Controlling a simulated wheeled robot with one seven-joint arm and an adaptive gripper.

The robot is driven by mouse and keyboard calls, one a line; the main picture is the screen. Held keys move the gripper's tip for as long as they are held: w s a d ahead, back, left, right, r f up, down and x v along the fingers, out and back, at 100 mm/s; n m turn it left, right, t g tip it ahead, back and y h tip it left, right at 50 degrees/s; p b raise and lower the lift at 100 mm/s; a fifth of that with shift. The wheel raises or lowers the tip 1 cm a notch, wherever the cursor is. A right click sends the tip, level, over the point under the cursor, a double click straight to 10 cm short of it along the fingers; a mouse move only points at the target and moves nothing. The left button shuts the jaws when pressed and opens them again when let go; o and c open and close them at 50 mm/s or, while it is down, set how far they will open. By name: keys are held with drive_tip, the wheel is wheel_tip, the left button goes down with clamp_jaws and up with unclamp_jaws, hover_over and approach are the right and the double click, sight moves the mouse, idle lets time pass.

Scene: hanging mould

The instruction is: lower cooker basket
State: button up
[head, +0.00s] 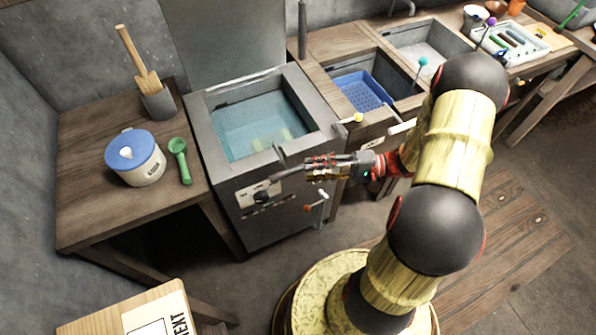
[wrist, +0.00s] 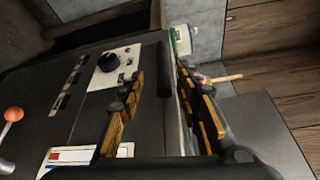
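The cooker (head: 232,172) is a grey box with an open tank of bluish water (head: 255,125) in its top. Pale shapes show under the water; I cannot make out a separate basket. A dark bar (head: 281,156) stands at the cooker's front rim. In the wrist view a dark bar (wrist: 163,68) lies between my fingers, apparently untouched. My gripper (head: 312,168) is at the cooker's front, just above and right of the control panel (head: 258,193). It is open, with its yellow-padded fingers (wrist: 160,105) spread apart.
A red-knobbed lever (head: 308,208) sits on the cooker front, below my gripper. A blue basket (head: 360,90) sits in the basin to the right. A blue-lidded pot (head: 135,158) and green scoop (head: 180,160) stand on the left table (head: 85,205).

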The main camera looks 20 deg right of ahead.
drive_tip(key=shift+v, duration=2.35)
